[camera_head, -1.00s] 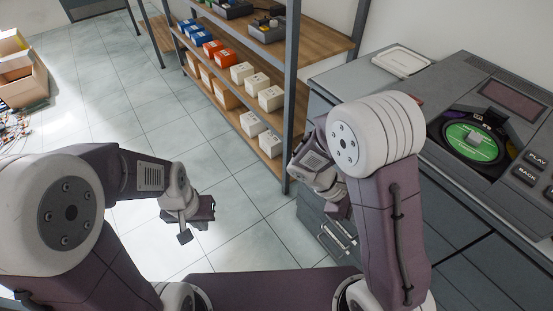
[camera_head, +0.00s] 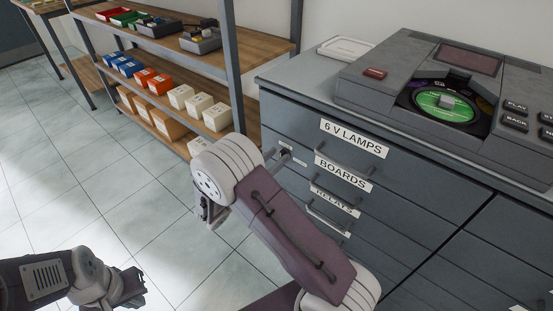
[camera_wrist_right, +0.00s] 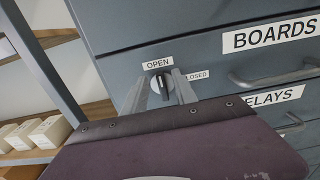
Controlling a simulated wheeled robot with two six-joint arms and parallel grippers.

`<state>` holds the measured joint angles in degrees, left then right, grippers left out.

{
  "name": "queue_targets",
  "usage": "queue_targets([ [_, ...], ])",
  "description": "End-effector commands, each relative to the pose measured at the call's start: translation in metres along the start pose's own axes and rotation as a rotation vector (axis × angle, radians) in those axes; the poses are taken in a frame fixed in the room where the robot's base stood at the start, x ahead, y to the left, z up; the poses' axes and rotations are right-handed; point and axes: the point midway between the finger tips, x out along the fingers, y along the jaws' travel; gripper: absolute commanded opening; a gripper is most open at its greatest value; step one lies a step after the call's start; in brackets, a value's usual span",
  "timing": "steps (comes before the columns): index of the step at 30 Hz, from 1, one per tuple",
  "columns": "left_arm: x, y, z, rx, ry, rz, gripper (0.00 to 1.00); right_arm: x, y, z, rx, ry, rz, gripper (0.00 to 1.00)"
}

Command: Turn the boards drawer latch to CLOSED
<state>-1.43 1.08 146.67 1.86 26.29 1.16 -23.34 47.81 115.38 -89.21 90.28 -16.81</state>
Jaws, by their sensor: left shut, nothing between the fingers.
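In the right wrist view, the boards drawer latch (camera_wrist_right: 163,85) is a dark knob on the grey cabinet front. Its lever stands roughly upright, below the OPEN label (camera_wrist_right: 158,63); the CLOSED label (camera_wrist_right: 196,76) is to its right, partly covered. My right gripper (camera_wrist_right: 162,90) has one finger on each side of the knob, open, with gaps visible. The boards drawer, with its BOARDS label (camera_wrist_right: 270,33), looks flush with the cabinet. My left gripper (camera_head: 130,287) is shut and empty over the floor at lower left.
The 6 V LAMPS label (camera_head: 353,138) is above and the RELAYS label (camera_head: 334,202) below, with bar handles sticking out. A console with a green disc (camera_head: 445,106) tops the cabinet. A shelf with boxes (camera_head: 181,96) stands left. The floor at left is clear.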

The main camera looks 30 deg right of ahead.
Motion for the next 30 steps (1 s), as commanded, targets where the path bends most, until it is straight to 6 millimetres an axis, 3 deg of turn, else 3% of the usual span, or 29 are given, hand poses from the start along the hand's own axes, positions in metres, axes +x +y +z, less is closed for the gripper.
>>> queue_targets([
  [10, 0.0017, -0.0001, 0.0002, 0.000, 0.000, 0.000, 0.00, 0.0094, -0.0002, 0.0001, 0.000, 0.001, 0.000, 0.34],
  [14, 0.0018, -0.0001, 0.0003, 0.000, 0.000, 0.000, 0.00, 0.0093, -0.0002, 0.0001, 0.000, 0.001, 0.000, 0.00],
  [30, 0.0065, -0.0002, 0.0007, 0.000, 0.000, 0.000, 0.00, 0.0091, -0.0026, -0.0015, 0.108, 0.001, 0.000, 0.00],
])
